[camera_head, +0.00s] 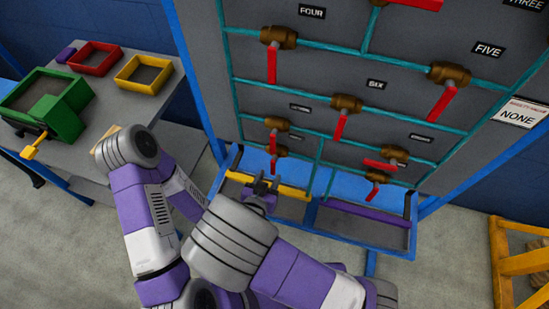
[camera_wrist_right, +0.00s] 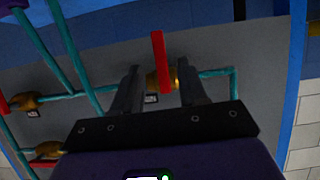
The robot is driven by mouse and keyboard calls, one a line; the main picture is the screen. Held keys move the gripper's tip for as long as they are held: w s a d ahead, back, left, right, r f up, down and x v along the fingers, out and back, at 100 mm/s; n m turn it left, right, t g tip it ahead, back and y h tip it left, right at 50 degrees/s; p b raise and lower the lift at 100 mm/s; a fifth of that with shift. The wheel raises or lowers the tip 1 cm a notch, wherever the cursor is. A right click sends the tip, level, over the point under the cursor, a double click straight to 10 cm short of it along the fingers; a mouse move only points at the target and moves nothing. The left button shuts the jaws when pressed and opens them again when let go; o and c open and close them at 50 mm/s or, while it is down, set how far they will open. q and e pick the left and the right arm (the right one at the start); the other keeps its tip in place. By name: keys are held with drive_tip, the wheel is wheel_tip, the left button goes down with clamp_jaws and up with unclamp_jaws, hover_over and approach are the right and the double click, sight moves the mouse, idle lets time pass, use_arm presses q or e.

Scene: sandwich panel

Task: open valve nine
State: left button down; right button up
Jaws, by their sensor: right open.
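A grey panel (camera_head: 330,75) carries teal pipes and several brass valves with red handles. No label reading nine can be made out in the head view. My right gripper (camera_head: 262,184) is low in front of the panel. In the right wrist view, my right gripper (camera_wrist_right: 158,68) is open, with one finger on each side of a brass valve (camera_wrist_right: 165,80). That valve's red handle (camera_wrist_right: 158,48) stands upright in the picture between the fingers. Whether they touch it cannot be told. A small label beside it is unreadable. My left gripper does not show.
A blue-framed tray with a yellow bar (camera_head: 286,190) and a purple bar (camera_head: 365,211) lies below the panel. A table at left holds a green box (camera_head: 62,115) and red (camera_head: 95,60) and yellow (camera_head: 143,72) frames. A yellow rack (camera_head: 510,262) stands at right.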

sight(272, 170)
drive_tip(key=shift+w, duration=0.25)
drive_tip(key=b+x, duration=0.2)
drive_tip(key=x, duration=0.5)
clamp_jaws()
